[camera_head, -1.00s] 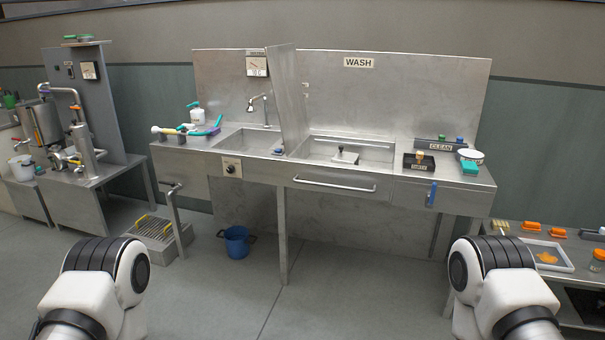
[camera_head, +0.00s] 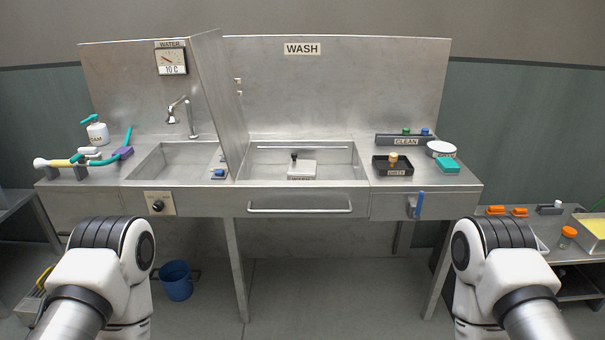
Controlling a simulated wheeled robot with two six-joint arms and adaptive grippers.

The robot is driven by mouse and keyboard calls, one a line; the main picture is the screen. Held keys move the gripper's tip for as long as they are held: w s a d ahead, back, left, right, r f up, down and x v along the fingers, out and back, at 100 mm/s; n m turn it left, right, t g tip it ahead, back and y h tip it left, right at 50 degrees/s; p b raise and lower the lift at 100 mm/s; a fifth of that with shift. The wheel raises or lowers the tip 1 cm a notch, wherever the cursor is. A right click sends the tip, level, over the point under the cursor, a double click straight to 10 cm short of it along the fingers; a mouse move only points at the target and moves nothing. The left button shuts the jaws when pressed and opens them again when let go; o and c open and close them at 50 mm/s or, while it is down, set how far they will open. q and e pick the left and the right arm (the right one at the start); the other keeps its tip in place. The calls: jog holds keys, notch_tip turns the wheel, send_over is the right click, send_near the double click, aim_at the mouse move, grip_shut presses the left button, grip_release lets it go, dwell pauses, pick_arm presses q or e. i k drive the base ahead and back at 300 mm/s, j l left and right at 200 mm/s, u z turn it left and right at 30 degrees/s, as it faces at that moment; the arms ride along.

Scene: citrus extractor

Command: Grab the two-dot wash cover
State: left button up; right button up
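The wash station has a recessed steel basin (camera_head: 262,166) below a WASH sign (camera_head: 302,48). A small pale block (camera_head: 303,167) with a black knob (camera_head: 294,157) sits in the basin; its label is too small to read. A horizontal bar handle (camera_head: 300,210) runs along the counter front below the basin. I cannot make out a two-dot mark on any part, so I cannot tell which piece is the two-dot cover. Only the upper parts of my arms show at the lower left and lower right, apart from the counter. Neither gripper is in view.
A steel partition (camera_head: 219,95) stands left of the basin, beside a sink with a faucet (camera_head: 190,118). A black tray (camera_head: 393,166), white bowl (camera_head: 441,149) and teal sponge (camera_head: 447,165) sit right. A blue bucket (camera_head: 176,281) stands on the floor.

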aim_at(297, 169)
jog(key=i+j, duration=0.15)
jog(key=j, duration=0.2)
jog(key=i+j, duration=0.1)
jog(key=j, duration=0.25)
jog(key=i+j, duration=0.15)
jog(key=j, duration=0.15)
jog(key=i+j, duration=0.15)
jog(key=j, duration=0.2)
jog(key=i+j+z, duration=0.1)
jog(key=j, duration=0.25)
